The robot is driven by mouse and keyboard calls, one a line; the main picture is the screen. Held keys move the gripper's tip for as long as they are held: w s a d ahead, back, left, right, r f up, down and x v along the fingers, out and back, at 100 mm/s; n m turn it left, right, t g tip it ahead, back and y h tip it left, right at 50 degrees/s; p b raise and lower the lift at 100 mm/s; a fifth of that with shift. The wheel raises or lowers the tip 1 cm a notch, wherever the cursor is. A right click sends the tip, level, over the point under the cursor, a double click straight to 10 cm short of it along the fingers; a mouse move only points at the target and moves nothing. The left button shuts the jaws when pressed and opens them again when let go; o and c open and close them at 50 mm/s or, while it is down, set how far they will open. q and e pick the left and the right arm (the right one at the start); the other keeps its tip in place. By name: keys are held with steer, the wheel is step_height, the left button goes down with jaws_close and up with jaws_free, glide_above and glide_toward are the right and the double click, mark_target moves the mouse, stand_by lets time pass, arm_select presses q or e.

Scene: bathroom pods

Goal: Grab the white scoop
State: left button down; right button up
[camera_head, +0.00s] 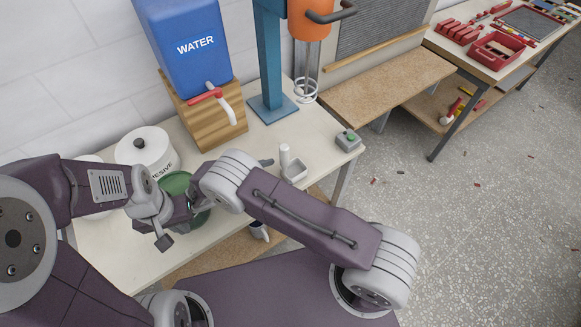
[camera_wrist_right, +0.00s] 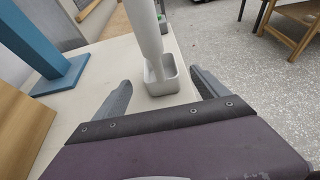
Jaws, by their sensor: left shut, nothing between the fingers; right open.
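The white scoop (camera_head: 294,172) stands on the pale table near its front right edge, its handle pointing up. In the right wrist view the scoop (camera_wrist_right: 162,84) shows a square box-like bowl. Its handle rises out of the top of that view. My right gripper (camera_wrist_right: 160,92) is open, with one finger on each side of the scoop and visible gaps to both. In the head view the right gripper (camera_head: 272,172) is mostly hidden behind my forearm; one grey fingertip shows left of the scoop. My left gripper (camera_head: 165,240) is shut and empty, left of the scoop.
A green bowl (camera_head: 177,183) and a white adhesive tub (camera_head: 147,150) stand at the table's left. A blue stand (camera_head: 268,65) and a wooden block (camera_head: 208,117) under the blue water tank (camera_head: 187,45) are behind. A small button box (camera_head: 348,140) sits at the right end.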

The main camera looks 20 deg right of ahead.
mark_target(294, 170)
steer(key=p+x, duration=0.2)
steer(key=x, duration=0.5)
steer(key=shift+w+d, duration=0.1)
steer(key=shift+d, duration=0.15)
steer(key=c, duration=1.6)
